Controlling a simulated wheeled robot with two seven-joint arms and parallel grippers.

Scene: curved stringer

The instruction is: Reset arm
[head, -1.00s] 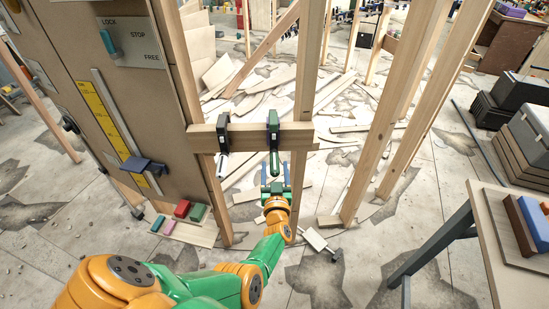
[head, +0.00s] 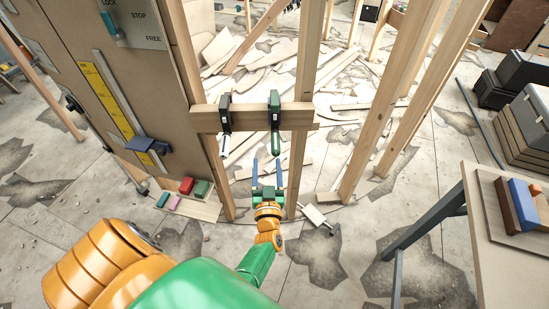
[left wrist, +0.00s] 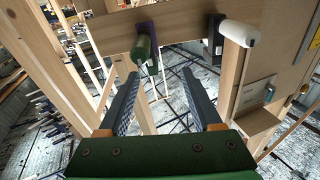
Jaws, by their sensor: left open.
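My left gripper (head: 267,172) is open and empty in the head view, below the horizontal wooden rail (head: 255,117). Two clamps sit on that rail: a black one with a white handle (head: 224,112) and a green-handled one (head: 275,112). The gripper's fingers point up toward the rail and stand apart from both clamps. In the left wrist view, the two fingers (left wrist: 160,98) are spread with nothing between them. The green handle (left wrist: 141,50) and the white handle (left wrist: 240,34) hang beyond the fingertips. My right gripper is in neither view.
A brown panel (head: 120,75) with a lever and yellow scale stands at left. Coloured blocks (head: 186,185) lie on a small shelf at its foot. Wooden studs (head: 399,95) rise on the right. A table (head: 475,230) with blocks stands at far right. Planks litter the floor behind.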

